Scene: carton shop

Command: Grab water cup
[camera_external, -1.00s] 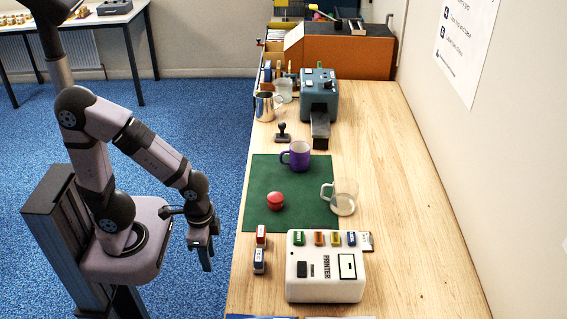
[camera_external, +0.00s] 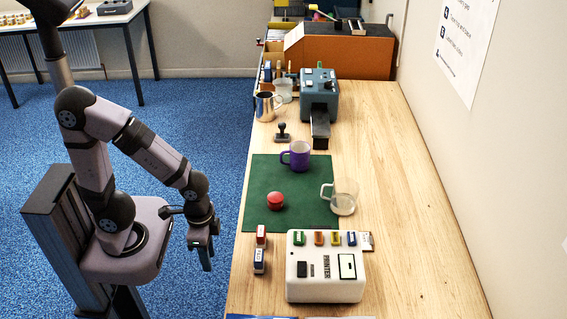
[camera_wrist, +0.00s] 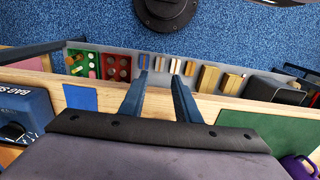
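A clear glass mug (camera_external: 344,203) with a handle on its left stands upright at the right edge of the green mat (camera_external: 262,180). A purple mug (camera_external: 300,156) stands behind it on the mat and shows partly in the wrist view (camera_wrist: 299,167). Another clear cup (camera_external: 284,91) and a shiny metal cup (camera_external: 266,107) stand farther back. Which one is the water cup I cannot tell. My gripper (camera_external: 207,262) hangs left of the table edge, apart from all cups. In the wrist view its two fingers (camera_wrist: 160,76) are apart with nothing between them.
A red round object (camera_external: 276,201) lies on the mat. A white printer box (camera_external: 325,275) and small stamps (camera_external: 260,257) stand at the front. A blue-grey machine (camera_external: 319,92) stands behind the mat. The table's right side (camera_external: 410,200) is clear.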

